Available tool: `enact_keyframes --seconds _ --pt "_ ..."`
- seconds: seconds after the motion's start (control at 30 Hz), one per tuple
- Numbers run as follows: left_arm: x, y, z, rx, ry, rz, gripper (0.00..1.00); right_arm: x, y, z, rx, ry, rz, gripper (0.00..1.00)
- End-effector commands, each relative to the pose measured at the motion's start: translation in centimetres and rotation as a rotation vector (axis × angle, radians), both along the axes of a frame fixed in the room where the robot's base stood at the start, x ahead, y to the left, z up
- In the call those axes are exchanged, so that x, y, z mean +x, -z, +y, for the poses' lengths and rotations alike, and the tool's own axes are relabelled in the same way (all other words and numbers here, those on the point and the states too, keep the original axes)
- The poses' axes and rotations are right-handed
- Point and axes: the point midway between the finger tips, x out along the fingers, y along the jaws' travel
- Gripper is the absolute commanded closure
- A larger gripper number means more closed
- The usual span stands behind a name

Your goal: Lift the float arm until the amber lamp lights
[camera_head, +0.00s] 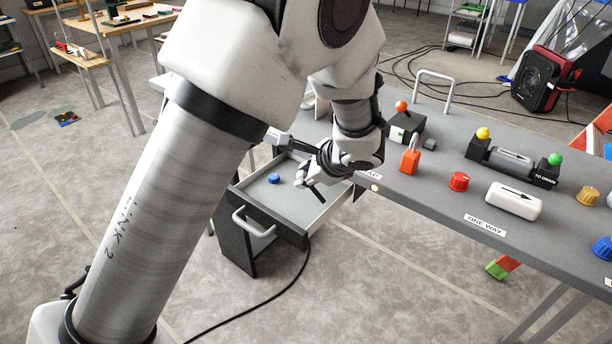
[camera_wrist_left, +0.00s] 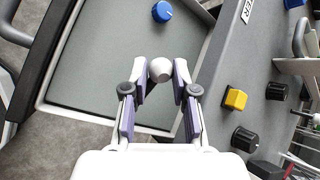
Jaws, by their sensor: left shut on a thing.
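My left gripper (camera_head: 305,178) reaches down over the open drawer in the head view. In the left wrist view its two fingers (camera_wrist_left: 160,75) are shut on a small white ball (camera_wrist_left: 161,70), with the grey drawer floor behind it. The ball does not show clearly in the head view, and I cannot tell whether a float arm joins it. I cannot pick out an amber lamp for certain; a small pale round spot (camera_head: 374,187) is on the table's front edge. My right gripper is not in view.
The open drawer (camera_head: 240,201) holds a blue knob (camera_head: 274,179). The grey table (camera_head: 440,200) carries a red knob (camera_head: 458,181), a white cylinder (camera_head: 513,200) and a black box (camera_head: 407,128) with an orange ball. A yellow block (camera_wrist_left: 235,98) shows in the left wrist view.

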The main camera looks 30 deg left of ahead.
Motion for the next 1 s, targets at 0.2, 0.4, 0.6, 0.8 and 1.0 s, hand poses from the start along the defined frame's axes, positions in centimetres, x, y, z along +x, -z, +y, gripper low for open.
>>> enact_keyframes --seconds 0.2,0.4,0.6,0.8,1.0 --pt "0.0 0.2 0.0 -0.003 -0.001 0.001 0.48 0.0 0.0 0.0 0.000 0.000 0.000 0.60" --pt "0.0 0.1 0.0 -0.002 -0.001 0.001 0.48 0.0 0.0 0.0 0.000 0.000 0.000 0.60" --pt "0.1 -1.1 0.0 -0.001 0.000 -0.004 0.48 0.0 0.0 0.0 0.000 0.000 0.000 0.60" --pt "0.1 -5.6 -0.1 -0.003 -0.002 -0.006 0.48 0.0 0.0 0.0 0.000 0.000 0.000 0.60" --pt "0.1 -9.2 -0.1 -0.002 -0.001 -0.002 0.48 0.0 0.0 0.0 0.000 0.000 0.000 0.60"
